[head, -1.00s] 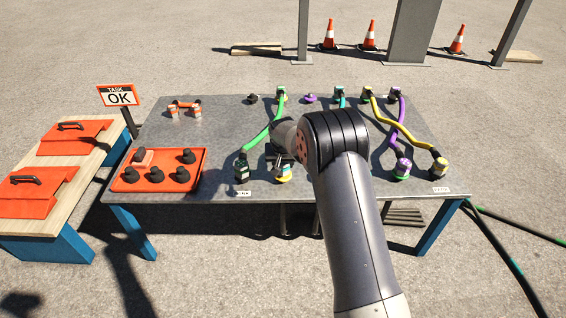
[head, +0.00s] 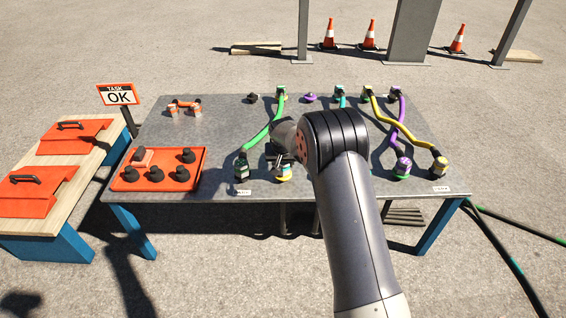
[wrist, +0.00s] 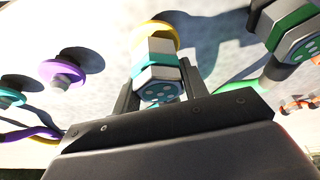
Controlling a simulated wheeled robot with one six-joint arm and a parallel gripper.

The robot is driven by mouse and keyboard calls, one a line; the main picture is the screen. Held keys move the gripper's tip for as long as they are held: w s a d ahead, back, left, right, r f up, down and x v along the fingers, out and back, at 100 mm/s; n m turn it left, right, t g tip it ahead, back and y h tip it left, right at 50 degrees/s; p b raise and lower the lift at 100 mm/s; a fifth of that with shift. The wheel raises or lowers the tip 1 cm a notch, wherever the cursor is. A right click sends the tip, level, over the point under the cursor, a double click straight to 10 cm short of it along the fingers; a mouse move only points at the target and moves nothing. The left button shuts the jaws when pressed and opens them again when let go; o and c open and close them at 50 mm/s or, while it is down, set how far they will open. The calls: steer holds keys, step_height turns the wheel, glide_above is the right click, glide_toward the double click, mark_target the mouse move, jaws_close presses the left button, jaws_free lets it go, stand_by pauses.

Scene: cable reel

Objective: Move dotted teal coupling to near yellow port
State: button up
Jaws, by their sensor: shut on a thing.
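The teal coupling (wrist: 158,75) has a pale body, teal bands and a hexagonal end face with dots. My gripper (wrist: 160,92) is shut on it, one finger on each side, in the wrist view. A yellow ring (wrist: 163,32) shows just beyond the coupling; I cannot tell whether they touch. In the head view the coupling (head: 284,172) is partly hidden by my gripper (head: 281,160), near the table's front edge, with yellow at its base. Its teal hose leads from the teal port (head: 340,93) at the back and passes behind my arm.
A green coupling (head: 242,167) stands close to the left. A purple coupling (head: 402,167) and a yellow-hose coupling (head: 440,167) stand on the right. An orange tray (head: 128,180) with several dark caps lies at the left. The table's (head: 225,130) middle left is clear.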

steer(key=shift+f, duration=0.3)
steer(key=o, duration=1.2)
steer(key=p+v, duration=0.2)
steer(key=v, duration=0.8)
steer(key=shift+s+r, duration=0.25)
steer(key=shift+r, duration=0.1)
